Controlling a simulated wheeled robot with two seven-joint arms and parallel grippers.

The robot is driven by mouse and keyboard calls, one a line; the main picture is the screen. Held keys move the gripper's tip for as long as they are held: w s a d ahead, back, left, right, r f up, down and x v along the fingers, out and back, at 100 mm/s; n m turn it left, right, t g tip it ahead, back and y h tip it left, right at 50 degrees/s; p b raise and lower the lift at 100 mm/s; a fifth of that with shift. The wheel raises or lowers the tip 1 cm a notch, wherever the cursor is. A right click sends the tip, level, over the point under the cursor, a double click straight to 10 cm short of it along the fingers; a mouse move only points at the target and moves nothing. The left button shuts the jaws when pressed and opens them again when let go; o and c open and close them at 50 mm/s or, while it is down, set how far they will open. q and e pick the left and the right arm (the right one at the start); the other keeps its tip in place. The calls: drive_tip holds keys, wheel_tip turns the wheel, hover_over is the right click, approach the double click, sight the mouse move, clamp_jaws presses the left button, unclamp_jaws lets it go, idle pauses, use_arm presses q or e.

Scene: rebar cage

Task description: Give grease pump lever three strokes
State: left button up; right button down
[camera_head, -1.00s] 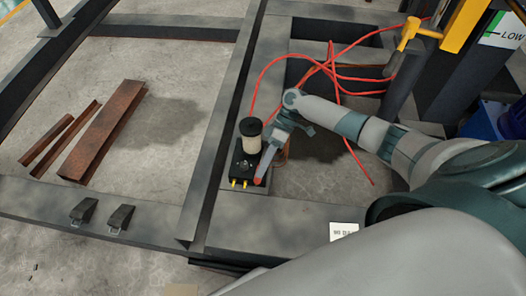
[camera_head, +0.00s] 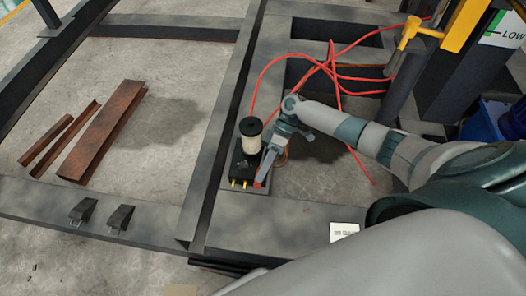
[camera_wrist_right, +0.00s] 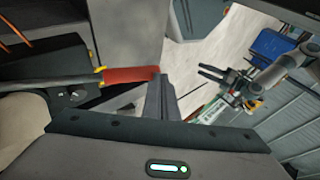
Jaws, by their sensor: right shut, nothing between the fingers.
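The grease pump (camera_head: 241,171) is a dark block with a black-capped pale reservoir (camera_head: 251,141) and yellow fittings, on the frame's near beam. Its lever has a red grip (camera_head: 261,178), which also shows in the right wrist view (camera_wrist_right: 130,75). My right gripper (camera_head: 264,172) is shut and empty at the right of the pump. In the wrist view its closed fingers (camera_wrist_right: 158,98) are by the grip's end; whether they touch it I cannot tell. A small grey arm with dark fingers (camera_wrist_right: 215,78), seemingly my left gripper, shows farther off in that view, too small to read.
Red hoses (camera_head: 335,68) loop behind the pump. Rusty steel bars (camera_head: 105,130) lie on the floor inside the dark frame at left. Two small black wedge-like parts (camera_head: 118,218) sit on the front beam. A post with a yellow handle (camera_head: 415,35) stands at right.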

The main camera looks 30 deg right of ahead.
drive_tip(key=shift+s+a+f, duration=0.1)
drive_tip(key=shift+s+f, duration=0.05)
drive_tip(key=shift+f, duration=0.25)
drive_tip(key=shift+s+a+f+b, duration=0.2)
drive_tip(key=shift+f+b, duration=0.2)
drive_tip(key=shift+f, duration=0.25)
drive_tip(key=shift+s+f, duration=0.1)
drive_tip(key=shift+f, duration=0.35)
drive_tip(key=w+d+r+p, duration=0.3)
drive_tip(key=w+r, duration=0.2)
drive_tip(key=r, duration=0.5)
drive_tip(key=shift+d+r, duration=0.15)
drive_tip(key=shift+d, duration=0.25)
idle(0.4)
